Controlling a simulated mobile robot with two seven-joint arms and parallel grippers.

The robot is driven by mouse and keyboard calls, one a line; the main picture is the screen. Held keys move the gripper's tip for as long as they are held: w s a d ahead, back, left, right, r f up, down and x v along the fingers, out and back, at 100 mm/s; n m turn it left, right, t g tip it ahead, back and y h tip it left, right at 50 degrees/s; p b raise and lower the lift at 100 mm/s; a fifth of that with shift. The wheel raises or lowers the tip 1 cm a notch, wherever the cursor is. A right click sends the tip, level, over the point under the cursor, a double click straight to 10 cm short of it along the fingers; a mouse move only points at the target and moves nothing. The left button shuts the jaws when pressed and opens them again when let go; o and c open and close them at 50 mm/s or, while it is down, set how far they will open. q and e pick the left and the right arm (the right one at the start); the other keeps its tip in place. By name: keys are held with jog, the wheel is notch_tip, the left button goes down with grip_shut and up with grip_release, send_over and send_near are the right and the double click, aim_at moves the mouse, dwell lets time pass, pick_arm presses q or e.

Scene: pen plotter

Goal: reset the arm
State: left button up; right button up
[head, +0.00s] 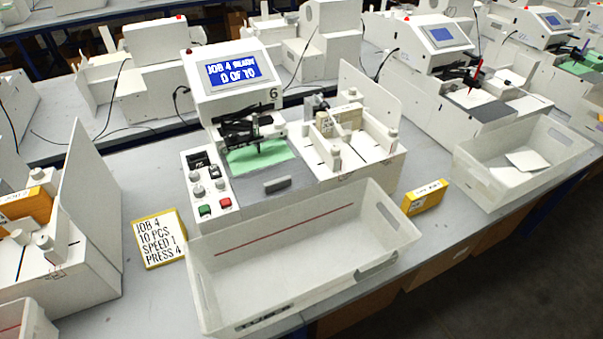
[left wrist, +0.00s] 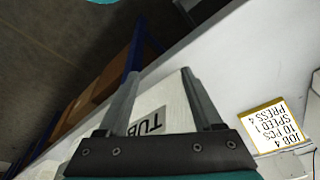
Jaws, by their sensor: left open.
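My left gripper (left wrist: 160,76) shows in the left wrist view, open, with nothing between its fingers. Beyond its fingers is the end of a white bin marked with letters starting "TUB". Neither of my arms shows in the head view, and my right gripper is in no view. In the head view the plotter (head: 222,108), marked 6, has a blue screen (head: 235,73) reading "JOB 4 READY" and "0 OF 10". A green sheet (head: 262,154) lies under its dark pen carriage (head: 245,130).
An empty white bin (head: 330,238) stands in front of the plotter. A job card (head: 158,238) lies left of it, also in the left wrist view (left wrist: 275,128). A yellow box (head: 425,197) and another bin (head: 560,135) stand right. Knobs and green and red buttons (head: 214,208) are on the panel.

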pick_arm(q)
jog(key=s+a+f+b, duration=0.1)
jog(key=s+f+b, duration=0.4)
jog(key=f, duration=0.7)
jog(key=s+a+f+g+b, duration=0.1)
jog(key=s+f+b, duration=0.4)
jog(key=f, duration=0.7)
jog(key=s+a+f+b, duration=0.1)
jog(key=s+f+b, duration=0.3)
jog(key=s+f, duration=0.3)
notch_tip(320, 180, down, 6)
jog(key=shift+s+r+g+b, duration=0.15)
jog(key=shift+s+g+b, duration=0.2)
jog(key=shift+g+b, duration=0.05)
jog(key=shift+s, duration=0.1)
